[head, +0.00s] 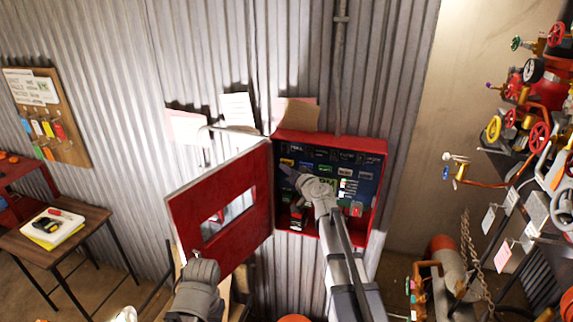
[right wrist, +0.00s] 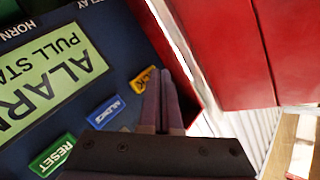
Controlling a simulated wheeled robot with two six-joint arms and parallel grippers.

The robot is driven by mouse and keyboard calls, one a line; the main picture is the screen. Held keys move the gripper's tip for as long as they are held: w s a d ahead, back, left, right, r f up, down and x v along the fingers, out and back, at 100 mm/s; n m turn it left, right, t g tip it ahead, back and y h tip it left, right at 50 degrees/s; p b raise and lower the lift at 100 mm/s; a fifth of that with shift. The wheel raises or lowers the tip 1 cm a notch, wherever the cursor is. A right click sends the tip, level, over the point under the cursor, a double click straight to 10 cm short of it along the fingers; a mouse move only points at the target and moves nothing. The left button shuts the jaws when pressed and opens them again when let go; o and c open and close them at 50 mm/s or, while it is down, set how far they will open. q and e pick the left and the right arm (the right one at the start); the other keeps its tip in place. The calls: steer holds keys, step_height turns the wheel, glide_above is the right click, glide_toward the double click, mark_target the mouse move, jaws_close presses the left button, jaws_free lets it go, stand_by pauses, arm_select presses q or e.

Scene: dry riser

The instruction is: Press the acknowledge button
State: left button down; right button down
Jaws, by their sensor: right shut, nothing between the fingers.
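The red alarm box (head: 381,200) is open on the corrugated wall, with a dark blue panel inside. A yellow label (right wrist: 148,79), partly hidden and apparently reading ACK, lies beside my right fingertips in the right wrist view. It shows at the panel's upper left in the head view (head: 287,162). My right gripper (right wrist: 162,75) is shut and empty, its tips at or very near the panel by this label; contact is unclear. The acknowledge button itself is not clearly visible. My left gripper (head: 203,264) is low in front of the door, its fingers hidden.
The red door (head: 240,215) with a window slot hangs open to the left. A blue label (right wrist: 107,111) and green RESET label (right wrist: 52,155) are close by. A small table (head: 85,232) stands left; valves and pipes (head: 535,110) crowd the right.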

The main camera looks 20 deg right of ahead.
steer(key=shift+w+d, duration=0.25)
steer(key=shift+w, duration=0.1)
steer(key=shift+w+d, duration=0.3)
steer(key=shift+w, duration=0.15)
stand_by(1.0)
steer(key=shift+s+a, duration=0.1)
steer(key=shift+s, duration=0.05)
steer(key=shift+s+a, duration=0.45)
steer(key=shift+s, duration=0.2)
steer(key=s+a, duration=0.2)
steer(key=s, duration=0.2)
steer(key=shift+s+a, duration=0.1)
steer(key=shift+a, duration=0.3)
stand_by(0.7)
